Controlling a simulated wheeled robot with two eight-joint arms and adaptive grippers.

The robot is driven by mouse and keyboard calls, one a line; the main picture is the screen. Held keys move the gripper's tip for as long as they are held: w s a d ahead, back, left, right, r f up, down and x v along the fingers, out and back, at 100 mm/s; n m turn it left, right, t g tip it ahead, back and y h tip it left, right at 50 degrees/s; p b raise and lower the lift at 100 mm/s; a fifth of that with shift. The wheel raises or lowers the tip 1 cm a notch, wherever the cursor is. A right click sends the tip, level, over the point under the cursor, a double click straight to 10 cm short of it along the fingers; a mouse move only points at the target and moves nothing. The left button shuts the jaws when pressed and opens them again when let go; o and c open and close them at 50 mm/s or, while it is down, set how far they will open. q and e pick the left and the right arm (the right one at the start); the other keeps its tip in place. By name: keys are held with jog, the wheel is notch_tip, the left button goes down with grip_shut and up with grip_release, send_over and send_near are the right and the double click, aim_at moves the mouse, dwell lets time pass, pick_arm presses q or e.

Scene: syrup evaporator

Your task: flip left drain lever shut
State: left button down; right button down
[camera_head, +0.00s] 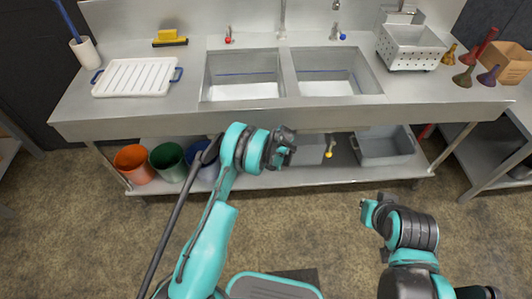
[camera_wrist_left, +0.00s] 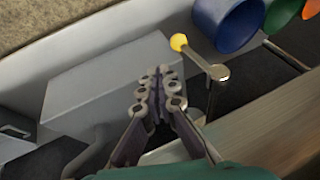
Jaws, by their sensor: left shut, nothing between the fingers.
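A drain lever (camera_wrist_left: 203,62) with a yellow ball knob shows in the left wrist view, its metal arm running from the knob to a round pivot on a post. My left gripper (camera_wrist_left: 158,72) is shut and empty, with its tips just beside and below the knob in that picture, apparently apart from it. In the head view my left gripper (camera_head: 287,147) is under the sink front, and this lever is hidden behind it. Another yellow-knobbed lever (camera_head: 329,153) shows right of it. My right gripper (camera_head: 370,210) is low on the right; its fingers are unclear.
A two-basin sink counter (camera_head: 150,112) overhangs the lower shelf (camera_head: 330,176). A grey box (camera_head: 309,150) and a grey tub (camera_head: 384,148) stand there, with orange (camera_head: 133,160), green (camera_head: 167,158) and blue (camera_head: 205,160) buckets at left. The floor in front is clear.

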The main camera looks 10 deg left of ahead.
pick_arm(q)
jog(key=a+f+b, duration=0.2)
jog(key=a+f, duration=0.2)
jog(key=f, duration=0.2)
jog(key=shift+w+a+b, duration=0.35)
jog(key=shift+w+b, duration=0.05)
jog(key=shift+w, duration=0.05)
jog(key=shift+s+a+f, duration=0.15)
jog(key=shift+a+f, duration=0.2)
jog(key=shift+a, duration=0.25)
